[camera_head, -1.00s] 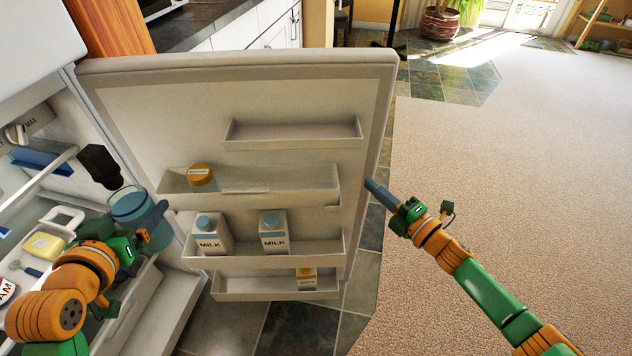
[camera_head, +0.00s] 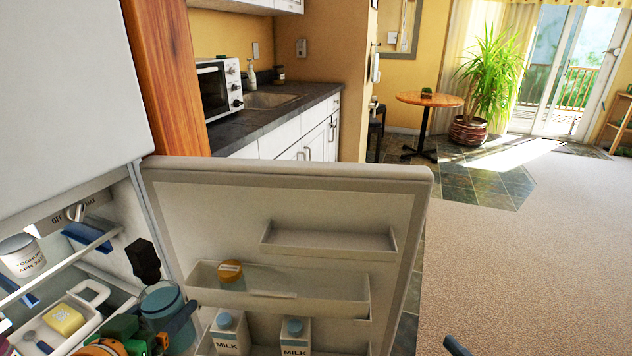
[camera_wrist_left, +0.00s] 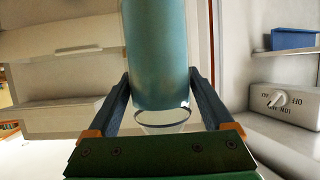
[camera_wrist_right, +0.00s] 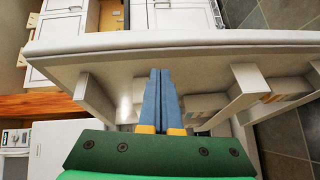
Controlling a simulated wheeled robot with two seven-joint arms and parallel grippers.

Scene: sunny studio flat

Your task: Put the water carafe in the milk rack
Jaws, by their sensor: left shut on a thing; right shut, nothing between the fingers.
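The water carafe (camera_head: 163,308) is a clear blue cylinder beside the open fridge's interior, at the hinge side of the door. My left gripper (camera_head: 166,326) is shut on it; the left wrist view shows the carafe (camera_wrist_left: 158,55) between both fingers (camera_wrist_left: 162,85). The milk rack (camera_head: 340,352) is a door shelf to its right, cut by the bottom edge. It holds two milk cartons (camera_head: 230,337) (camera_head: 295,338). My right gripper (camera_head: 457,347) barely shows at the bottom; in the right wrist view its fingers (camera_wrist_right: 160,75) are shut and empty near the door.
The open fridge door (camera_head: 290,176) carries a shelf (camera_head: 320,305) with an orange-lidded jar (camera_head: 230,270) above the milk rack. Inside the fridge are a yoghurt tub (camera_head: 22,258) and a yellow block (camera_head: 64,319). Open carpet (camera_head: 530,260) lies right of the door.

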